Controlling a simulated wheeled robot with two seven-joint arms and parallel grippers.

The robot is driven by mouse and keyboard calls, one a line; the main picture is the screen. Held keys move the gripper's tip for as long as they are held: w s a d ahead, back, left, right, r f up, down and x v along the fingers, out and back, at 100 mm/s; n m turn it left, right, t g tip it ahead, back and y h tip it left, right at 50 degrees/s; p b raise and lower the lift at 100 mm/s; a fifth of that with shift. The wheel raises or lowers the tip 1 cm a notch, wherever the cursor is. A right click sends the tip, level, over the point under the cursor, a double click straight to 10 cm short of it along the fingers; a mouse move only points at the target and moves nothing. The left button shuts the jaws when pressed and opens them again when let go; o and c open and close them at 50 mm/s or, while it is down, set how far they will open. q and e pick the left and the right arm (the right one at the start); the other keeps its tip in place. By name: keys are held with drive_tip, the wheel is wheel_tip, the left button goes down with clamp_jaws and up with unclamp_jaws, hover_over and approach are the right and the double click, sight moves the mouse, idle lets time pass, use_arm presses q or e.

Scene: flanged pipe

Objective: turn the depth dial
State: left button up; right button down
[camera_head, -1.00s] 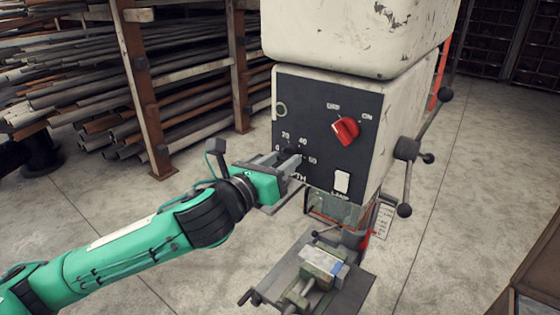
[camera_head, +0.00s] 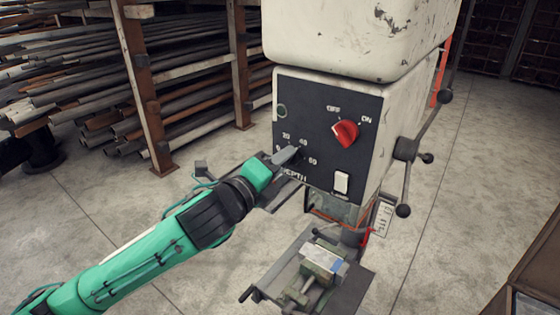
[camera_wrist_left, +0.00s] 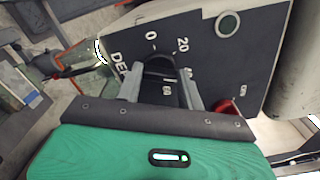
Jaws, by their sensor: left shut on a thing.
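The depth dial (camera_wrist_left: 160,66) is a dark knob on the black control panel (camera_head: 318,112), with numbers and partly covered lettering around it. My left gripper (camera_head: 298,152) reaches the panel's lower left, and its fingers hide most of the dial in the head view. In the left wrist view my left gripper (camera_wrist_left: 160,80) has a finger on each side of the dial and is shut on it. My right gripper is not in view.
A red switch (camera_head: 345,133) and a white rocker (camera_head: 342,182) are on the same panel. A spoked feed handle (camera_head: 407,150) sticks out at the right. A vise (camera_head: 322,262) stands below. Pipe racks (camera_head: 145,90) fill the back left.

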use_arm(q)
drive_tip(key=n+p, duration=0.2)
drive_tip(key=n, duration=0.8)
drive_tip(key=shift+f+n, duration=0.15)
drive_tip(key=shift+n, duration=0.15)
idle(0.5)
drive_tip(key=o, duration=1)
